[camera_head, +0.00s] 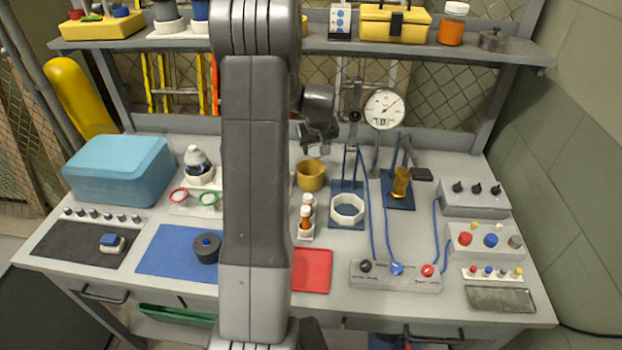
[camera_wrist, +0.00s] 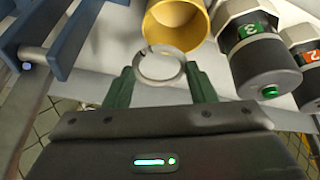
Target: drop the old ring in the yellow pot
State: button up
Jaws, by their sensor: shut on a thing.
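My gripper (camera_wrist: 160,72) is shut on a thin grey ring (camera_wrist: 160,83), held between its two green fingers in the wrist view. The yellow pot (camera_wrist: 201,43) is just beyond the ring in that view, its round opening partly in sight. The ring overlaps the pot's near rim in the picture; I cannot tell whether they touch. In the head view the yellow pot (camera_head: 311,176) stands on the bench just right of my arm. My gripper (camera_head: 312,143) hangs above it there. The ring is too small to make out in the head view.
Numbered canisters (camera_wrist: 263,66) stand close to the right of the pot in the wrist view, and a blue bracket (camera_wrist: 65,35) is at left. In the head view, a blue stand with a white hexagonal ring (camera_head: 347,209) and a dial gauge (camera_head: 384,109) are to the pot's right.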

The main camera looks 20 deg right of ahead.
jog(key=o, duration=1)
jog(key=shift+r, duration=0.1)
jog(key=b+v, duration=0.2)
jog(key=v, duration=1.1)
jog(key=shift+s+r, duration=0.15)
jog(key=shift+r, duration=0.15)
jog(key=p+x, duration=0.2)
jog(key=x, duration=0.3)
jog(key=w+p+x, duration=0.1)
jog(key=x, duration=0.5)
jog(key=shift+d+r+p, duration=0.15)
jog(key=shift+r+p, duration=0.1)
jog(key=shift+p, duration=0.1)
